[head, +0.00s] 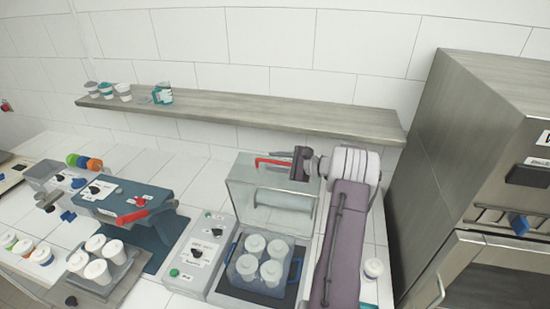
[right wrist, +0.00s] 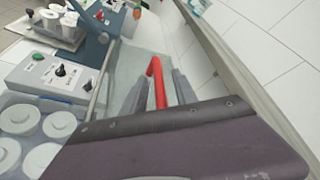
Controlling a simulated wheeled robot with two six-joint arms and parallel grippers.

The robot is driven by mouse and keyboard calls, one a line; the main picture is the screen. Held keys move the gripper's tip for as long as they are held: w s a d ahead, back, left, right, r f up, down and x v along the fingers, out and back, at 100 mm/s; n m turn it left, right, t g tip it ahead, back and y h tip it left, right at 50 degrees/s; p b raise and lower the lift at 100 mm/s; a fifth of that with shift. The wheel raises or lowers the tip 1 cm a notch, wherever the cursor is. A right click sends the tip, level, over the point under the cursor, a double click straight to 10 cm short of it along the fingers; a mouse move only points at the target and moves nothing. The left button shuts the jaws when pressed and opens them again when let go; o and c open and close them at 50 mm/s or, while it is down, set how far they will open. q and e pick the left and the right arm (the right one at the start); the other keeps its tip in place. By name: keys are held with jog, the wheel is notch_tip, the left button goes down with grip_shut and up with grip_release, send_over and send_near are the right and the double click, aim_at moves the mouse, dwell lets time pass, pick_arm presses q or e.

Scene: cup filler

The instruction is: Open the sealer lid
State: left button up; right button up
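The sealer has a clear lid (head: 243,190) with a red handle (head: 272,162) along its top edge. The lid stands raised behind a blue-handled tray (head: 231,262) of several white-capped cups (head: 257,265). My right gripper (head: 301,163) is at the right end of the handle. In the right wrist view its two grey fingers (right wrist: 158,92) lie on either side of the red handle (right wrist: 156,75), with gaps visible, so it looks open. Whether a finger touches the handle is unclear. My left gripper is not in view.
A control box (head: 197,256) with knobs stands left of the sealer. A blue-grey machine (head: 128,200) and a rack of white cups (head: 97,290) are further left. A steel oven-like cabinet (head: 465,160) rises at the right. A shelf (head: 250,112) runs along the wall behind.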

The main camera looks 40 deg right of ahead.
jog(key=shift+w+a, duration=0.15)
jog(key=shift+a, duration=0.05)
jog(key=shift+c, duration=0.3)
grip_shut()
jog(key=shift+f, duration=0.15)
dwell(0.9)
